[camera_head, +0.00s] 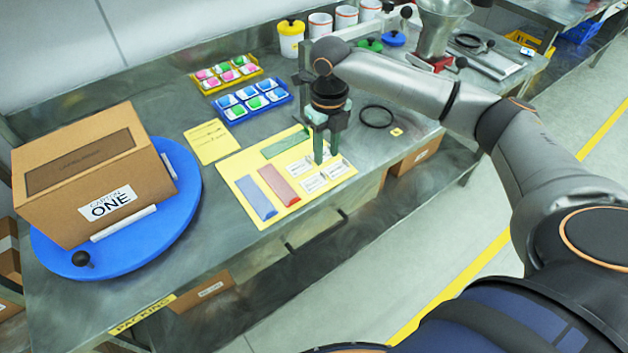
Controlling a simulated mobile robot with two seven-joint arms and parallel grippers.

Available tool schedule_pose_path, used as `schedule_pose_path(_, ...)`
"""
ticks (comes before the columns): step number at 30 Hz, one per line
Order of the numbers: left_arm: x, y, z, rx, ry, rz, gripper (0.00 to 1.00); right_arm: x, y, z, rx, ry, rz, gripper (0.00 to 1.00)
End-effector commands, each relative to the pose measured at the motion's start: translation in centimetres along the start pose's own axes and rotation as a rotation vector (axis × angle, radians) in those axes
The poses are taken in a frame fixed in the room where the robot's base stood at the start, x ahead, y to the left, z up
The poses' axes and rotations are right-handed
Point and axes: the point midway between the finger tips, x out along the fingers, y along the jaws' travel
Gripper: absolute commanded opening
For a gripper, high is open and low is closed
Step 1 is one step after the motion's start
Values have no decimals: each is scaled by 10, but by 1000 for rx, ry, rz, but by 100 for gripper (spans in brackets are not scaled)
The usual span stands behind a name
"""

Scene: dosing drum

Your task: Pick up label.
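Several small white labels with dark print lie on the right part of a yellow mat (243,170): one label (314,182) at the front, one label (338,169) at the right and one label (299,166) at the back left. My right gripper (326,156) points down over these labels, with its two greenish fingers apart and nothing visible between them. The fingers hide part of the labels, and I cannot tell whether the tips touch one. My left gripper is out of view.
Blue, red and green strips lie on the mat. A cardboard carton (150,185) stands on a blue turntable (180,222) at the left. Yellow (226,87) and blue (252,118) trays of coloured packs stand behind. A black ring (376,125) lies to the right.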

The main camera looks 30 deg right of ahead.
Motion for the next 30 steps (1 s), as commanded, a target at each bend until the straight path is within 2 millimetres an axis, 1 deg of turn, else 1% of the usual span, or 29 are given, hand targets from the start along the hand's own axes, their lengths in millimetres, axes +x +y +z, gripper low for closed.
schedule_pose_path(1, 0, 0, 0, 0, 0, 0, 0, 7, 0, 0, 0, 2, 0, 38)
schedule_pose_path(7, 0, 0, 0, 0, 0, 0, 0, 21, 1, 0, 0, 1, 1, 38)
schedule_pose_path(12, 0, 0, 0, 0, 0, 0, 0, 47, 3, 1, 1, 1, 0, 38)
schedule_pose_path(15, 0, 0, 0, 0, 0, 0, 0, 60, 2, 1, 1, 1, 1, 38)
schedule_pose_path(18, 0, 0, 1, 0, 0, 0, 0, 65, 2, 1, 0, -1, 0, 38)
schedule_pose_path(24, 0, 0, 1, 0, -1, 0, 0, 65, 2, 2, 0, -2, 0, 38)
schedule_pose_path(26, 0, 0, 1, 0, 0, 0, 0, 65, 2, 2, 0, -2, 0, 32)
schedule_pose_path(30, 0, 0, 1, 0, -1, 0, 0, 65, 2, 2, 0, -2, 0, 16)
